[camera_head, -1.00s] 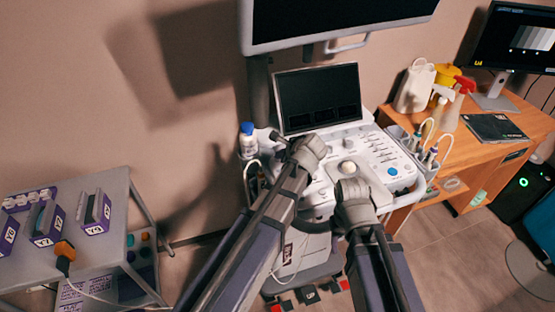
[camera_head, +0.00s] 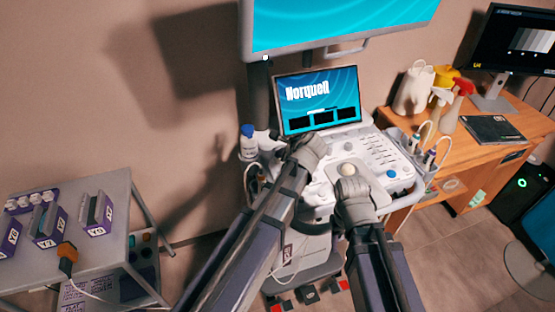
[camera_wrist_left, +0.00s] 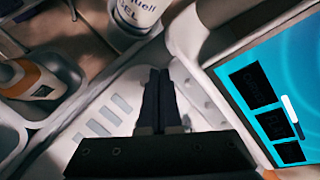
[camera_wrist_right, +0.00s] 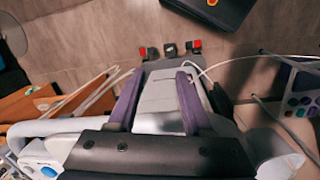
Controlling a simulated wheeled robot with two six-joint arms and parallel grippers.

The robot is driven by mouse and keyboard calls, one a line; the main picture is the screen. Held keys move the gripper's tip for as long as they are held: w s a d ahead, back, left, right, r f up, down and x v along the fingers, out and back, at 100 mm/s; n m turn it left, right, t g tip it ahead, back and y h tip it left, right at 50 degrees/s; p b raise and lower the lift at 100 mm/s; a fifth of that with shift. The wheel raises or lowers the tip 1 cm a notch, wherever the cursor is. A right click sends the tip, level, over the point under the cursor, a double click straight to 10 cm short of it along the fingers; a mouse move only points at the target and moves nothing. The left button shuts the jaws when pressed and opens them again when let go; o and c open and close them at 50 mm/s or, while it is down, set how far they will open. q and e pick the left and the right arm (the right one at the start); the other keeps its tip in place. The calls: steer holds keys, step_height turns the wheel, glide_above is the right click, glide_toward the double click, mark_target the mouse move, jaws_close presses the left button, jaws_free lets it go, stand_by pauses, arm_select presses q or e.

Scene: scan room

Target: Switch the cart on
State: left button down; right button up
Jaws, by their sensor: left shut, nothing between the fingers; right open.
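The ultrasound cart (camera_head: 375,150) stands against the wall with its control panel facing me. Its small screen (camera_head: 318,98) is lit blue with the word "Norquell" and dark boxes below it; it also shows in the left wrist view (camera_wrist_left: 275,95). The large monitor (camera_head: 335,22) above is lit blue too. My left gripper (camera_wrist_left: 160,80) is shut and empty over the panel's left side, beside the small screen. My right gripper (camera_wrist_right: 155,85) is open and empty above the front of the cart. In the head view my wrists hide both sets of fingertips and part of the panel.
A gel bottle (camera_head: 248,142) stands at the cart's left, and probes (camera_head: 425,158) hang at its right. A wooden desk (camera_head: 470,140) with spray bottles is on the right. A grey side table (camera_head: 120,215) with purple boxes is on the left.

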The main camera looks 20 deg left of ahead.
arm_select(q)
step_height(320, 180, up, 5)
steer(key=p, duration=0.5)
stand_by(0.4)
stand_by(0.5)
